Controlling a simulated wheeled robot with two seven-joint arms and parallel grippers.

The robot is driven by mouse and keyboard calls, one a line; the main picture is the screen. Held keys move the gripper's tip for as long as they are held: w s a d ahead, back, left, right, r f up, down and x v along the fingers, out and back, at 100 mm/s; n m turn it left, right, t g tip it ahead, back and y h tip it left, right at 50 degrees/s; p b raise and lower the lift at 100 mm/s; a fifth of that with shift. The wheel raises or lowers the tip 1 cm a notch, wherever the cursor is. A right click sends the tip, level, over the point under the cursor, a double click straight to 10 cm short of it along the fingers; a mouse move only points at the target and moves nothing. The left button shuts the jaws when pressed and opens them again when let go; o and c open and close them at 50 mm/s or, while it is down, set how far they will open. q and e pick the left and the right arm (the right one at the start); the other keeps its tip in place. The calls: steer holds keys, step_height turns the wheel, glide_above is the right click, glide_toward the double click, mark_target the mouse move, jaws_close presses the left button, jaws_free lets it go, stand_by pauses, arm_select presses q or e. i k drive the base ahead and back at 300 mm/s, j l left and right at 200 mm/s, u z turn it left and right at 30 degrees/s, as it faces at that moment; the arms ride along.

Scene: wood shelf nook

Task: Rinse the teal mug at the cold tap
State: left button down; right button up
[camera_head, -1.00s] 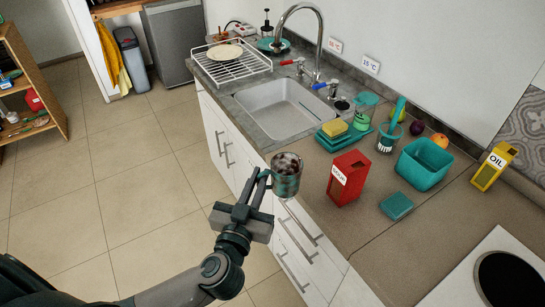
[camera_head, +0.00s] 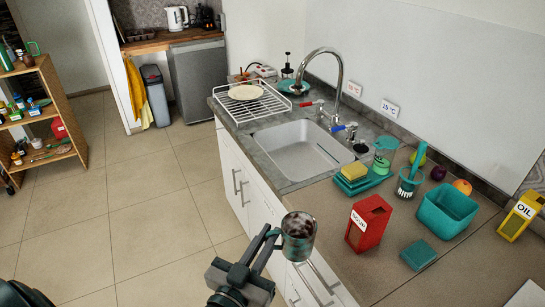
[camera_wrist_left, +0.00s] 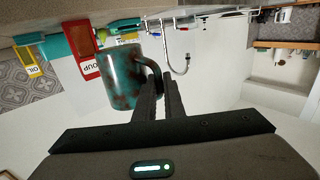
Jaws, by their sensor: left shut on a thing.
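The teal mug (camera_head: 298,238) has brown stains on its wall and inside. My left gripper (camera_head: 268,245) is shut on its handle and holds it upright in front of the counter edge, near the red box. The mug also shows in the left wrist view (camera_wrist_left: 122,78), with the fingers (camera_wrist_left: 160,98) at its handle. The cold tap's blue handle (camera_head: 338,128) is by the "15 °C" label (camera_head: 390,108). The curved spout (camera_head: 325,52) stands over the grey sink (camera_head: 298,150), which looks empty. My right gripper is not in view.
A red box (camera_head: 368,224), a teal tray with a yellow sponge (camera_head: 349,172), a teal bin (camera_head: 446,212) and a yellow oil box (camera_head: 520,216) stand on the counter. A dish rack with a plate (camera_head: 245,91) is beyond the sink.

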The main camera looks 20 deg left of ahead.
mark_target(353, 125)
steer(key=i+j+z, duration=0.1)
steer(key=j+z, duration=0.25)
steer(key=j, duration=0.25)
steer(key=j+z, duration=0.35)
steer(key=j, duration=0.3)
steer(key=j+z, duration=0.4)
steer(key=j, duration=0.2)
steer(key=k, duration=0.05)
